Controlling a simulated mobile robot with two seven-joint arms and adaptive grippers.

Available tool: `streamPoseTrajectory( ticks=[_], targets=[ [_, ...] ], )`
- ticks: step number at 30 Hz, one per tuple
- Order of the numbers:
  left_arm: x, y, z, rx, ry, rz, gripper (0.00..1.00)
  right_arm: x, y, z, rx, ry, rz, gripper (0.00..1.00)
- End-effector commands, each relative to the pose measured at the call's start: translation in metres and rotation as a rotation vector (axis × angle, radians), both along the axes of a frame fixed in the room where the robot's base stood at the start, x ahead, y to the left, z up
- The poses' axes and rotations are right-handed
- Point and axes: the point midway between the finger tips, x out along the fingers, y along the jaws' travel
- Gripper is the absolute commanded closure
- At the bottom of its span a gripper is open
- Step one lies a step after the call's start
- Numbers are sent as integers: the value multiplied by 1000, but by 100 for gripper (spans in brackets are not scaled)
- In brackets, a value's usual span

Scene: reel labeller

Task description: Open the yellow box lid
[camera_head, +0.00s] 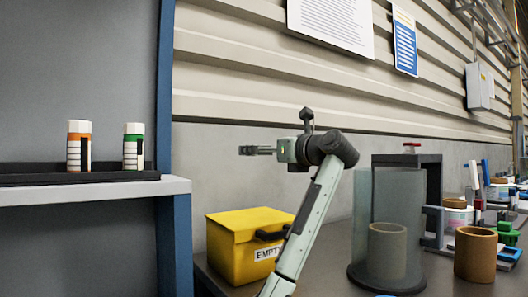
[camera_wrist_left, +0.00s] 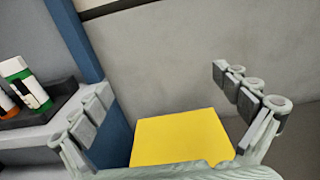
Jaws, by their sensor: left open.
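The yellow box (camera_head: 232,257) stands on the dark bench in the head view. Its yellow lid (camera_head: 250,218) is closed. A dark handle sits on its front, above a white label reading "EMPTY". My arm partly covers the box's right side. My left gripper (camera_head: 262,150) is above the box and apart from it, its fingers pointing left. In the left wrist view the gripper (camera_wrist_left: 178,104) is open and empty, and the flat yellow lid (camera_wrist_left: 180,138) shows low between the spread fingers. My right gripper is not in view.
A blue post (camera_head: 174,240) stands left of the box. Right of my arm are a clear cylinder (camera_head: 390,215), a brown roll (camera_head: 475,254) and other small items.

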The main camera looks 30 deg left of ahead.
Motion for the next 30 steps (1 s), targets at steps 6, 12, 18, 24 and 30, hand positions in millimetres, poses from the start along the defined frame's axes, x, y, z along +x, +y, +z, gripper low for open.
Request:
streamPoseTrajectory(
  ticks=[6, 12, 18, 24, 30],
  targets=[
    [0, 0, 0, 0, 0, 0, 31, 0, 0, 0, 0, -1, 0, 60],
    [0, 0, 0, 0, 0, 0, 56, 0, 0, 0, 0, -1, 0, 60],
    [0, 0, 0, 0, 0, 0, 81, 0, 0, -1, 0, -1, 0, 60],
    [0, 0, 0, 0, 0, 0, 100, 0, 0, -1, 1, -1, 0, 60],
    [0, 0, 0, 0, 0, 0, 100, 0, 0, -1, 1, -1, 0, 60]
  ],
)
